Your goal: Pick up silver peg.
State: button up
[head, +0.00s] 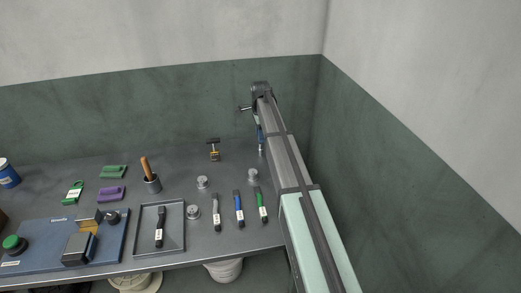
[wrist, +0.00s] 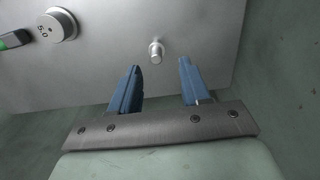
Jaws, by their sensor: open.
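The silver peg (wrist: 156,55) is a small shiny cylinder standing on the grey bench top in the wrist view. It appears just beyond the fingertips and between them, a little left of the middle of the gap. My gripper (wrist: 160,65) is open and empty, with two blue fingers spread apart. In the head view my gripper (head: 260,138) hangs over the back right of the bench, largely hidden by my arm. A small pale bit below the finger there may be the peg; it is too small to be sure.
A silver spool marked 5.0 (wrist: 57,25) stands near a green marker (wrist: 14,40). The head view shows more spools (head: 202,182), blue (head: 239,208) and grey (head: 216,212) markers, a tray (head: 176,246) and a small clamp-like thing (head: 214,150). Walls rise behind and at right.

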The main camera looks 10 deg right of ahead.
aim_at(260, 148)
jog(key=shift+s+f, duration=0.15)
jog(key=shift+f, duration=1.7)
jog(key=shift+s+f, duration=0.1)
jog(key=shift+f, duration=1.7)
jog(key=shift+c, duration=0.2)
grip_shut()
jog(key=shift+r, duration=0.15)
